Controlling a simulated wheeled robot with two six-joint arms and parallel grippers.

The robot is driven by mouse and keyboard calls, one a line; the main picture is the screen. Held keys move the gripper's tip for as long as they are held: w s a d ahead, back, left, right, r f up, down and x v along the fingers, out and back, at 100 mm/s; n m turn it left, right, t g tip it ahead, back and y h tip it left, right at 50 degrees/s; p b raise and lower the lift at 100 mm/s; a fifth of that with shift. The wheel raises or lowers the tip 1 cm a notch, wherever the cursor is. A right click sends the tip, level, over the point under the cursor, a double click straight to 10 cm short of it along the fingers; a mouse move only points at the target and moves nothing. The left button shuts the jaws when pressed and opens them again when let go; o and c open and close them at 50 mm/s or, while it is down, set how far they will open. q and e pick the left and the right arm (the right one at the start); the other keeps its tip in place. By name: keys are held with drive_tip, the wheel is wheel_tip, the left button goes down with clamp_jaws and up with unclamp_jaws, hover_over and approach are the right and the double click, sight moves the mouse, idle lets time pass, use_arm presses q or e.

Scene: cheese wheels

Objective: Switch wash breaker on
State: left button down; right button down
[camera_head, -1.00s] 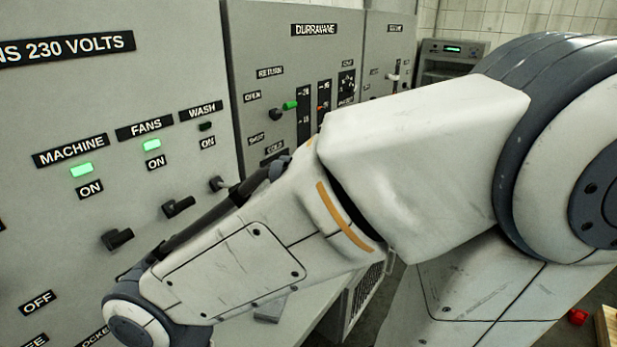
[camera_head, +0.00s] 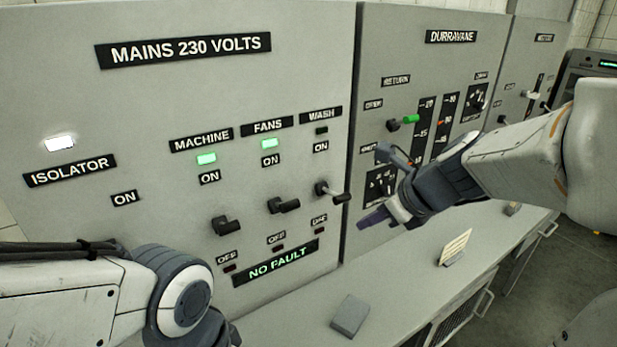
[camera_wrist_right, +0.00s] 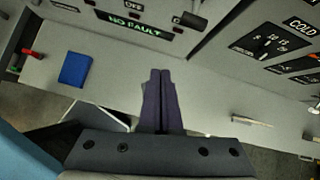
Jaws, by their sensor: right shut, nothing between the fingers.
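The wash breaker (camera_head: 330,190) is a dark lever on a short shaft, below the WASH label (camera_head: 321,115) on the grey mains panel. It sticks out to the right, between its ON and OFF labels. The wash lamp (camera_head: 321,130) is dark, while the machine lamp (camera_head: 206,158) and fans lamp (camera_head: 268,143) glow green. My right gripper (camera_head: 372,218) is to the right of the wash breaker and a little lower, apart from it. Its dark purple fingers are together and empty in the right wrist view (camera_wrist_right: 160,76). My left gripper is out of frame; only its arm shows at lower left.
The machine lever (camera_head: 226,225) and fans lever (camera_head: 283,205) stand left of the wash breaker. A NO FAULT display (camera_head: 276,264) is lit below. The counter (camera_head: 300,318) holds a small block (camera_head: 350,316) and a cream card (camera_head: 455,247). The Durravane panel (camera_head: 385,75) adjoins at right.

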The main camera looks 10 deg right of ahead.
sight(335, 195)
drive_tip(key=w+f+m+b, duration=0.2)
drive_tip(key=w+f+m, duration=0.1)
drive_tip(key=w+f, duration=0.3)
drive_tip(key=shift+t, duration=0.4)
drive_tip(key=shift+w+a+r+p, duration=0.2)
drive_tip(key=shift+w+r+p, duration=1.1)
drive_tip(key=shift+r+p, duration=0.35)
drive_tip(key=shift+f, duration=0.15)
